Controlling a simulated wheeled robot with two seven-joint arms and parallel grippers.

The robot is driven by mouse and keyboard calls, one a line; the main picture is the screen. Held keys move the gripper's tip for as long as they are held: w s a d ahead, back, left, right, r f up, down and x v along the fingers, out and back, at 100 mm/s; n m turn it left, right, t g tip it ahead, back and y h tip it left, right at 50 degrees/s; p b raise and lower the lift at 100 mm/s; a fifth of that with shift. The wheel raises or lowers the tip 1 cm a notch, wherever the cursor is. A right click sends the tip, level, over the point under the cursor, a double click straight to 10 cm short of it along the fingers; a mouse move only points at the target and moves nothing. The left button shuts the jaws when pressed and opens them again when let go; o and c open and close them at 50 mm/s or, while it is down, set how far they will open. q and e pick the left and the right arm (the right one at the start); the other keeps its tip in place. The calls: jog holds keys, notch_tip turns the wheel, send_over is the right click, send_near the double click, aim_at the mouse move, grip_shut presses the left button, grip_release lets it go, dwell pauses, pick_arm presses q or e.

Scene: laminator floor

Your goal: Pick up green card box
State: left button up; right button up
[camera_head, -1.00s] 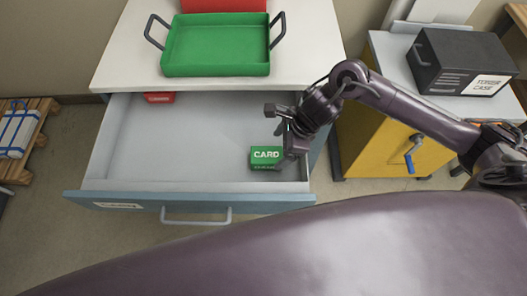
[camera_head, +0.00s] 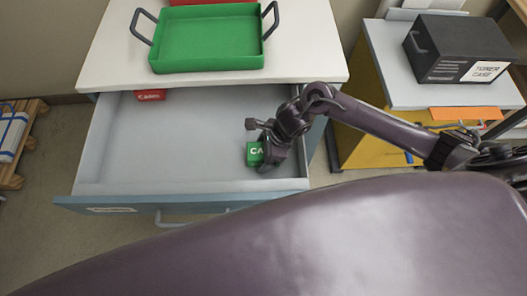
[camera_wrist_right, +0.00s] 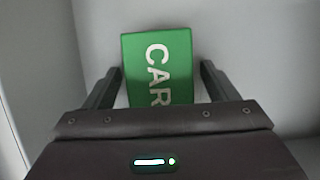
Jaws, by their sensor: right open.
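The green card box (camera_head: 254,152) lies in the open drawer near its right front corner, partly hidden by my right gripper (camera_head: 257,143). In the right wrist view the green card box (camera_wrist_right: 160,60) lies between the two fingers of my right gripper (camera_wrist_right: 161,85), with a gap on each side. The jaws are open and the box's near end is hidden by the gripper body. My left gripper is not in view.
The open drawer (camera_head: 200,135) also holds a red card box (camera_head: 150,95) at the back left. A green tray (camera_head: 208,64) with dark handles stands on the cabinet top (camera_head: 310,60). A black toner case (camera_head: 460,50) sits on the cabinet at right.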

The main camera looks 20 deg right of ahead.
jog(key=c, duration=1.1)
jog(key=shift+c, duration=0.5)
jog(key=shift+r, duration=0.15)
jog(key=shift+c, duration=0.2)
